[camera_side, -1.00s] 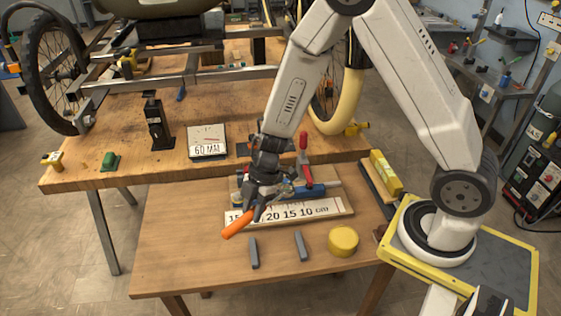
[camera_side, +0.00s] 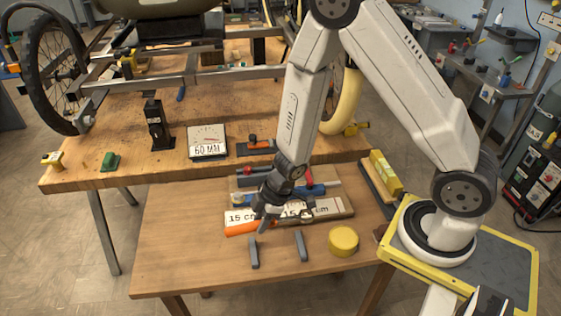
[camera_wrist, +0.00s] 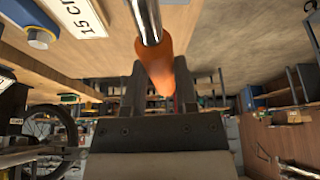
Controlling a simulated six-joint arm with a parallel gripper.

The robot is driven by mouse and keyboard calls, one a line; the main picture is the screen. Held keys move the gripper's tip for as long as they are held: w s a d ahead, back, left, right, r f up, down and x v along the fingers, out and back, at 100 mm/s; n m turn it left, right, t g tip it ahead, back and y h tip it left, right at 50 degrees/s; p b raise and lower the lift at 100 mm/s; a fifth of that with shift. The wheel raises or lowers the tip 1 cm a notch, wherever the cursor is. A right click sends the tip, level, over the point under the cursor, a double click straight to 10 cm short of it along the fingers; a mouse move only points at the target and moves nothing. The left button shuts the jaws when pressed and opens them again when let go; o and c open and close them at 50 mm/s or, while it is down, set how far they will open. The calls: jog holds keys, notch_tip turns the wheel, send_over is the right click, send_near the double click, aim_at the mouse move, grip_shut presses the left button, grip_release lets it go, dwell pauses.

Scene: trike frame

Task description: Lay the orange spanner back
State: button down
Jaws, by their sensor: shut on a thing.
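The orange spanner has an orange handle (camera_side: 240,229) and shows a shiny metal shaft in the wrist view (camera_wrist: 147,20). My gripper (camera_side: 266,214) is shut on it, with the handle between the two fingers in the wrist view (camera_wrist: 158,85). In the side view the handle points left, nearly level, just in front of the ruler board. Two grey bars, left (camera_side: 254,252) and right (camera_side: 300,246), stand on the small table in front of the spanner. I cannot tell whether the spanner touches anything below it.
A white ruler board (camera_side: 335,207) with a blue clamp (camera_side: 318,190) lies behind my gripper. A yellow round tin (camera_side: 343,241) stands to the right, and a yellow block (camera_side: 385,171) further back. The small table (camera_side: 180,250) is clear at left.

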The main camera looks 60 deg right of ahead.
jog(key=shift+s+d+f+m+t, duration=0.35)
jog(key=shift+s+f+m, duration=0.25)
jog(key=shift+m, duration=0.2)
jog(key=shift+f, duration=3.7)
jog(key=shift+c, duration=1.6)
grip_release()
jog(key=shift+f, duration=0.1)
jog(key=shift+d, duration=0.1)
jog(key=v, duration=0.7)
jog(key=shift+r, duration=0.45)
